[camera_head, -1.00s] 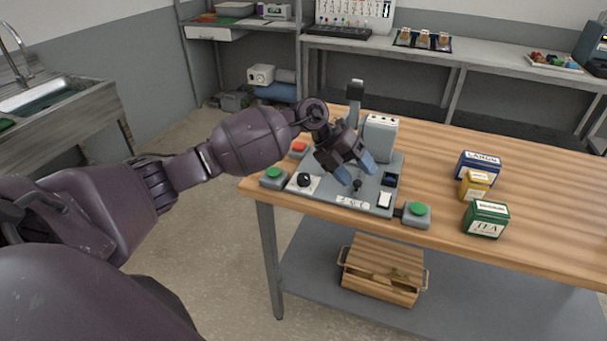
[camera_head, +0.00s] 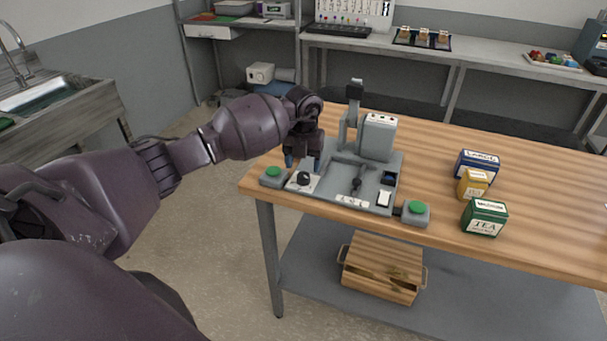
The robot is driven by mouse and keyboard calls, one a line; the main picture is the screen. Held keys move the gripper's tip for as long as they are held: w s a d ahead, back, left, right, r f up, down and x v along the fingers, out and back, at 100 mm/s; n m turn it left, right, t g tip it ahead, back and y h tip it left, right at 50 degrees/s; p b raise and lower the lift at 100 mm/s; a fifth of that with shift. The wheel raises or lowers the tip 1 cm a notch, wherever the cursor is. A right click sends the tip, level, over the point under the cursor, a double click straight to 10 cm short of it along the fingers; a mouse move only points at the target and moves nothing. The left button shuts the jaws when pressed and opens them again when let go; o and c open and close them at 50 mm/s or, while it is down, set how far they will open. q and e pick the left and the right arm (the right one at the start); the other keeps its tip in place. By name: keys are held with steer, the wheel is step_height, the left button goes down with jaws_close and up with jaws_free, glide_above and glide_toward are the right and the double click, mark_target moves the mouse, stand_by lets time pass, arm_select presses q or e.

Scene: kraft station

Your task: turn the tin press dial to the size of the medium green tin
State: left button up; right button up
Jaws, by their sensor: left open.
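The tin press (camera_head: 377,141) stands on the wooden table, its grey base near the table's front left edge. Its black dial (camera_head: 304,179) sits on a pale plate at the base's front left. My left gripper (camera_head: 302,163) is open, fingers pointing down, just above and behind the dial; I cannot tell whether it touches it. The medium green tin (camera_head: 484,217) stands right of the press. A yellow tin (camera_head: 473,184) and a blue tin labelled large (camera_head: 478,164) stand behind it. My right gripper is not in view.
A green button box (camera_head: 273,175) is left of the dial, another (camera_head: 416,212) at the press's right front. A small lever (camera_head: 357,184) stands mid-base. A wooden crate (camera_head: 381,267) sits on the lower shelf. The table's right part is clear.

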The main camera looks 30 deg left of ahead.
mark_target(303, 175)
arm_select(q)
steer(key=shift+f, duration=2.05)
steer(key=c, duration=0.9)
